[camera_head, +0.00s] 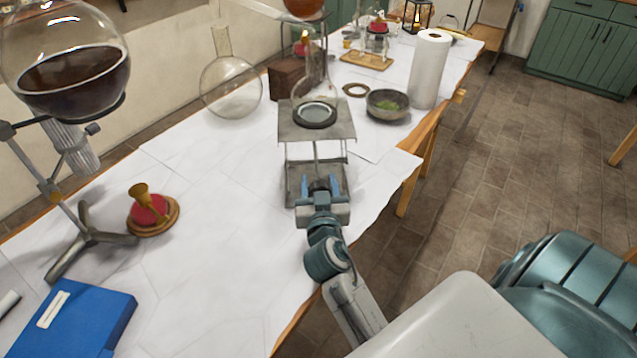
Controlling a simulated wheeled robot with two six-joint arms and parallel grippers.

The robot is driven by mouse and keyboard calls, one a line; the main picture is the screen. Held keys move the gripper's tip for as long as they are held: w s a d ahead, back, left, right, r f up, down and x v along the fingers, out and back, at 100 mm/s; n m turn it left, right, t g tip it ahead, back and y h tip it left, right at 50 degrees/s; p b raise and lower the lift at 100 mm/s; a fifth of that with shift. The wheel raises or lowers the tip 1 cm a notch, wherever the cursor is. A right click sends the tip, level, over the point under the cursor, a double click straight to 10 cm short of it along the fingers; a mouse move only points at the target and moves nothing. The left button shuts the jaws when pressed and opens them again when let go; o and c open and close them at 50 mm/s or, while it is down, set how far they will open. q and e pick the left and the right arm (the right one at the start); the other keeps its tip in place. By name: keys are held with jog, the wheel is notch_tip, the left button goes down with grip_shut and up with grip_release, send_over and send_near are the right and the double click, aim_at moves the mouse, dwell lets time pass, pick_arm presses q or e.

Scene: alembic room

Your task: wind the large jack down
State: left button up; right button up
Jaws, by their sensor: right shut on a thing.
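The large jack (290,130) stands on the white-covered table near the middle of the view. It has a flat grey top plate, raised well above its base, with a dark ring and a clear glass flask (317,80) on or just above it. My right gripper (320,187) is at the near side of the jack, low by its base. It is shut on a small dark part there, which looks like the jack's knob; the fingers mostly hide it. My left gripper is not in view.
A round flask of dark liquid (70,82) on a stand is at left, near a red-and-brass item (150,208) and blue book (75,318). An empty round flask (231,88), bowl (388,104) and paper roll (429,70) stand around the jack.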

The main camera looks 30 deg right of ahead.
jog(key=c, duration=0.4)
jog(key=shift+o, duration=0.2)
jog(key=shift+n, duration=0.3)
